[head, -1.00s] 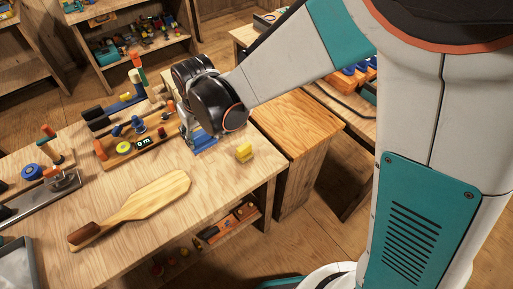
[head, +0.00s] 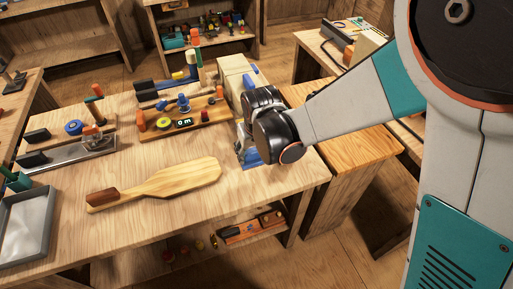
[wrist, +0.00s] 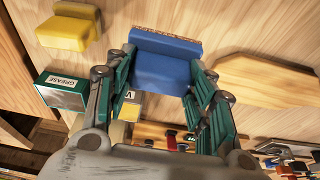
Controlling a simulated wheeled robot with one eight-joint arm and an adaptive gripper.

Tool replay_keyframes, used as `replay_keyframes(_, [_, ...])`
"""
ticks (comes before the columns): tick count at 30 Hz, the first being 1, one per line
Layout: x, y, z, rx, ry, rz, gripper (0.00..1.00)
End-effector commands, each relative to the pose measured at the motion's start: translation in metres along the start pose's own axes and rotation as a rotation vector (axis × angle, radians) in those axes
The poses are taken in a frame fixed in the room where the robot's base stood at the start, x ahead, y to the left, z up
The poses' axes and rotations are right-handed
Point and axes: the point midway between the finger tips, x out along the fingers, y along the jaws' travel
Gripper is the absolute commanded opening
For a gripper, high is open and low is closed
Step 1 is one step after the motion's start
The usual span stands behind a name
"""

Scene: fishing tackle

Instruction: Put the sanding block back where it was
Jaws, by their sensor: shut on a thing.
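The sanding block is a blue block (wrist: 165,72) with a rough brown layer along one edge. In the wrist view it sits between the two teal-sided fingers of my gripper (wrist: 163,82), which is shut on it. In the head view my gripper (head: 250,150) is low over the right part of the wooden workbench (head: 120,222), with blue of the block (head: 252,158) showing beneath it. I cannot tell whether the block touches the bench top.
A wooden paddle (head: 170,184) lies left of my gripper. A tool rack (head: 205,115) and a cream box (head: 232,76) stand behind it. The wrist view shows a yellow block (wrist: 68,32) and a grease box (wrist: 62,92) nearby. The front bench top is mostly clear.

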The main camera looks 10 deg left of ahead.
Motion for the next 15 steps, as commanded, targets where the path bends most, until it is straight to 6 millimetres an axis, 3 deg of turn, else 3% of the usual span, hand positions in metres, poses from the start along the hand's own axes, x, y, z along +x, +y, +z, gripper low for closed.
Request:
replay_keyframes(8, [0.016, 0.000, 0.004, 0.000, 0.000, 0.000, 0.27])
replay_keyframes(15, [0.048, 0.000, 0.013, 0.000, 0.000, 0.000, 0.27])
